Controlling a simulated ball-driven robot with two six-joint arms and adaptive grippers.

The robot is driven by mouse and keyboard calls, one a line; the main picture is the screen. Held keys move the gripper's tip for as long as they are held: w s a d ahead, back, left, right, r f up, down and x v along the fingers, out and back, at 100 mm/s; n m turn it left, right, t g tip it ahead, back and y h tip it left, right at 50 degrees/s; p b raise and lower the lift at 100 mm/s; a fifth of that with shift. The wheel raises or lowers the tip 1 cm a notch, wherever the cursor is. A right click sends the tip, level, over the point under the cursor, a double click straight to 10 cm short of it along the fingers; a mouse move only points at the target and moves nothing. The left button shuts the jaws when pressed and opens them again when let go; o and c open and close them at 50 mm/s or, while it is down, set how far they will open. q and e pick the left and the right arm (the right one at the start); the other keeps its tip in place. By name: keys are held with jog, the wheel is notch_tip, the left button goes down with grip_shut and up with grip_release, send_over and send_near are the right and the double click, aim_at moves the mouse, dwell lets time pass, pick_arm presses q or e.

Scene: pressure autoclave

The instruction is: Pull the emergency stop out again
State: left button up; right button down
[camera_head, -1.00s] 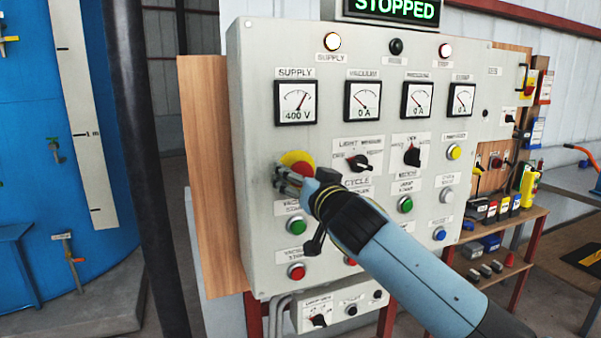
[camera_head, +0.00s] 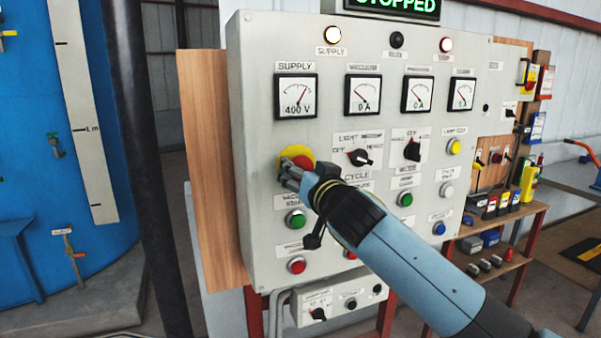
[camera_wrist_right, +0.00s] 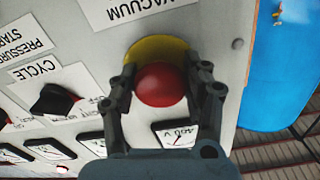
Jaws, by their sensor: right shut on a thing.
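The emergency stop is a red mushroom button (camera_head: 303,162) on a yellow round plate (camera_head: 292,153), at the left of the grey control panel (camera_head: 255,150). In the right wrist view the red button (camera_wrist_right: 161,84) sits between the two dark fingers, with the yellow plate (camera_wrist_right: 155,48) behind it. My right gripper (camera_head: 288,173) is shut on the button, one finger on each side of it. In the head view the gripper hides the button's lower part. My left gripper is not in view.
Green (camera_head: 296,219) and red (camera_head: 297,265) push buttons sit below the emergency stop. A black selector switch (camera_head: 360,157) is to its right. Gauges line the panel above. A lit sign (camera_head: 395,5) reads STOPPED. A dark post (camera_head: 145,150) stands to the left.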

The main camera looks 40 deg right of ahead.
jog(key=shift+s+f+b, duration=0.2)
jog(key=shift+b, duration=0.15)
jog(key=shift+s+a+r, duration=0.1)
jog(key=shift+s, duration=0.15)
jog(key=c, duration=0.9)
grip_release()
jog(key=shift+c, duration=0.2)
jog(key=o, duration=0.4)
jog(key=shift+s+r, duration=0.1)
jog(key=shift+s, duration=0.15)
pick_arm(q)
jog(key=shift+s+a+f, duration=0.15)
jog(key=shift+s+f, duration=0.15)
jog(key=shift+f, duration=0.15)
pick_arm(e)
jog(key=v, duration=1.1)
jog(key=shift+s, duration=0.4)
